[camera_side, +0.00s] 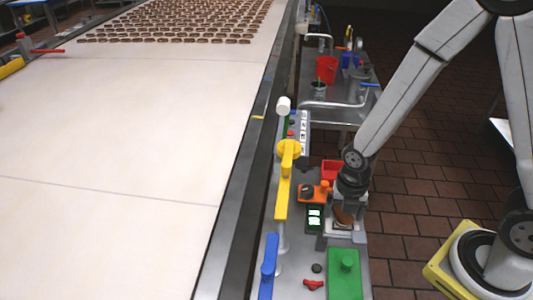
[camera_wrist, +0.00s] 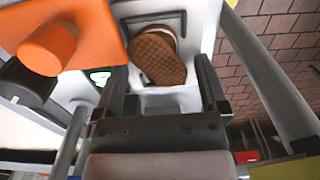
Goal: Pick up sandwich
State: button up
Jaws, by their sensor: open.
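The sandwich (camera_wrist: 158,57) is a brown, waffle-patterned cookie with a strip of pale cream at its upper edge. In the wrist view it lies tilted in a white tray (camera_wrist: 203,22). In the side view the sandwich (camera_side: 343,216) shows as a small brown shape just under my gripper (camera_side: 346,206). My gripper, also in the wrist view (camera_wrist: 166,92), is open. Its two dark fingers stand left and right of the sandwich's near end, with gaps on both sides. The fingertips in the side view are partly hidden by the wrist.
An orange block with a knob (camera_wrist: 62,45) stands close on the left, with a black scale with a lit display (camera_side: 315,217) beside it. A green block (camera_side: 344,272) and a yellow-handled lever (camera_side: 284,185) are nearby. The conveyor (camera_side: 120,130) carries several rows of sandwiches far off.

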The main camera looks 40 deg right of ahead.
grip_shut()
dwell(0.4)
jog(key=shift+r, duration=0.1)
notch_tip(320, 180, up, 10)
dwell(0.9)
dwell(0.5)
